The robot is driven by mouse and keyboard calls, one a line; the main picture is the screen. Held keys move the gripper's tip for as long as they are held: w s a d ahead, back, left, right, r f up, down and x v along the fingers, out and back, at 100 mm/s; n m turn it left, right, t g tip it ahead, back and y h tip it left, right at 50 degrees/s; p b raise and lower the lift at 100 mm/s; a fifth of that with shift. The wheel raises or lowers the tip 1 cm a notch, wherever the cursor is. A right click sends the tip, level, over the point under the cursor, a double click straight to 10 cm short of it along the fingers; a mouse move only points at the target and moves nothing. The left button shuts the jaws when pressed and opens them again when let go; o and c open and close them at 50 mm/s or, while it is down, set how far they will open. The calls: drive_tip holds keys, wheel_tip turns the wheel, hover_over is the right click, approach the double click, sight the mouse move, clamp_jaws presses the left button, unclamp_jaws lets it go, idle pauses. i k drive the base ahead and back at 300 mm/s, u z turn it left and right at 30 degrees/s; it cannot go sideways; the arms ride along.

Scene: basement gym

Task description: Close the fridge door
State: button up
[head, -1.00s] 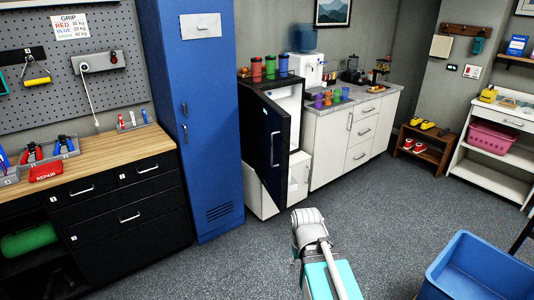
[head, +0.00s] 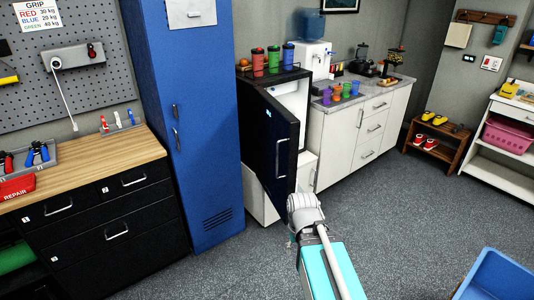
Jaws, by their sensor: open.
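The fridge (head: 290,95) is a small dark unit with a white interior, standing on a white base cabinet between the blue locker and the white counter. Its dark door (head: 272,140) is ajar and swung out toward me, with a light vertical handle (head: 278,158) on its outer face. My arm's white, ribbed joint appears just in front of the door's lower right corner. I cannot tell whether it touches the door. My gripper is not clearly visible, hidden behind or below the arm.
A tall blue locker (head: 195,130) stands close to the left of the fridge. Several cups stand on the fridge top and the white counter (head: 355,135). A blue bin (head: 497,278) sits at the lower right. The grey floor (head: 400,220) between is clear.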

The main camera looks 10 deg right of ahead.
sight(277, 130)
drive_tip(key=i, duration=1.3)
